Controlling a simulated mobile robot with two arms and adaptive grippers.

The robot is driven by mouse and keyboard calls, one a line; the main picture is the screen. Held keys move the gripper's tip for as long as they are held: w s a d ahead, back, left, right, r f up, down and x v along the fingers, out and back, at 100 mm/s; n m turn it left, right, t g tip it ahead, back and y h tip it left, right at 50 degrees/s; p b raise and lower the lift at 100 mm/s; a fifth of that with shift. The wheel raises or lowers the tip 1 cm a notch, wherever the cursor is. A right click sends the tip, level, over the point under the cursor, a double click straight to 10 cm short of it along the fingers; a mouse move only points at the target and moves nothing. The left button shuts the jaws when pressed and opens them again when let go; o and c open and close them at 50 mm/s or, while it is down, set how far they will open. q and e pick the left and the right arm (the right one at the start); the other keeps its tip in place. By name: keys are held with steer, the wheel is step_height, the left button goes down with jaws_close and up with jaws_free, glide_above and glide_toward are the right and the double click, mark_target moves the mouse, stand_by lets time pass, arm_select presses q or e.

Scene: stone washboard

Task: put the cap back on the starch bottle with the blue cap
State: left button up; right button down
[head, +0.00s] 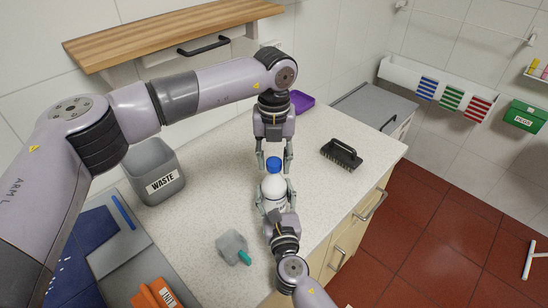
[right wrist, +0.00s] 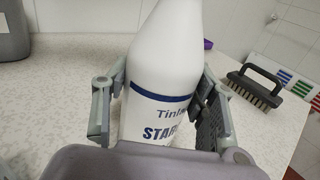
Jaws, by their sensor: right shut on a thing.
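A white starch bottle (head: 273,187) stands upright over the worktop, with a blue band and lettering on its side in the right wrist view (right wrist: 160,85). A blue cap (head: 273,163) is at the top of its neck; whether it is fully seated I cannot tell. My right gripper (head: 275,194) is shut on the bottle's body, one finger on each side in the right wrist view. My left gripper (head: 275,169) points down from above, its fingers apart on either side of the cap, with gaps showing. The bottle's top is outside the right wrist view.
A grey waste bin (head: 152,170) stands left on the speckled worktop (head: 215,195). A black brush (head: 341,153) lies to the right. A grey spray-like item with a teal tip (head: 233,246) lies in front. A purple tray (head: 301,101) is behind; a wooden shelf (head: 170,33) hangs above.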

arm_select(q)
jaws_close()
steer(key=m, duration=1.1)
steer(key=shift+m, duration=0.3)
steer(key=shift+o, duration=1.9)
jaws_free()
steer(key=shift+r, duration=2.25)
